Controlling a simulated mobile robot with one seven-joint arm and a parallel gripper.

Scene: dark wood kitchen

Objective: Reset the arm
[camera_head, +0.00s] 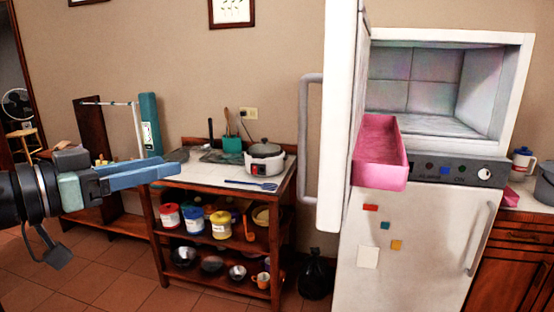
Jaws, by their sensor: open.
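My gripper (168,169) is at the left of the head view, held out level with its blue fingers pointing right. It is open, and nothing shows between the fingers. It is in the air, seen in front of the wooden shelf unit, and appears apart from everything around it. The far side of the gripper is hidden.
A white fridge (410,245) stands at right, its upper door (335,130) open. A pink bin (382,150) juts out from the upper compartment. A wooden shelf unit (222,193) holds a rice cooker (264,163), jars and bowls. A black bag (315,276) lies on the floor.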

